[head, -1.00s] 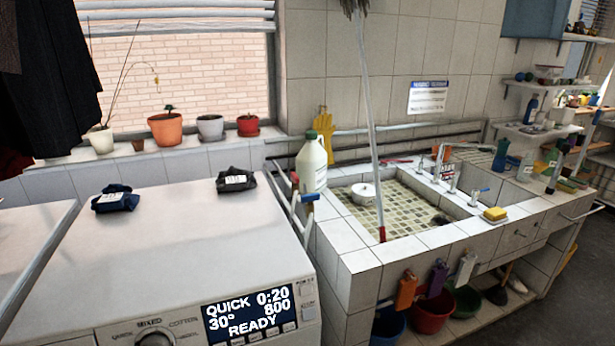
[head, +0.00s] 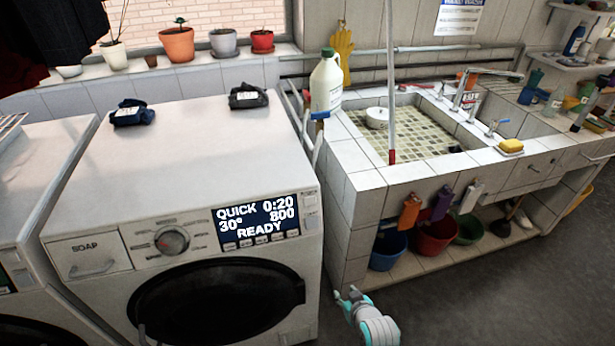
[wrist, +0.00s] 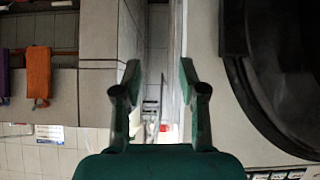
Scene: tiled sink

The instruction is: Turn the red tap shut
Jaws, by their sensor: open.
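A red tap handle (head: 306,94) shows small on the pipes in the narrow gap between the washing machine and the tiled sink, beside a white jug. A blue handle (head: 320,116) sits just in front and below it. In the wrist view a small red spot (wrist: 163,127) shows deep in the gap between my fingers; it looks like the red handle. My gripper (head: 346,294) is open and empty, low in front of the gap and well short of the handles. It also shows in the wrist view (wrist: 160,80). How far the red tap is turned cannot be told.
The washing machine (head: 190,170) bounds the gap on the left, the tiled sink (head: 370,180) on the right. The white jug (head: 326,82) stands on the sink's corner by the handles. Cloths hang on the sink front above several buckets. The floor (head: 480,290) in front is clear.

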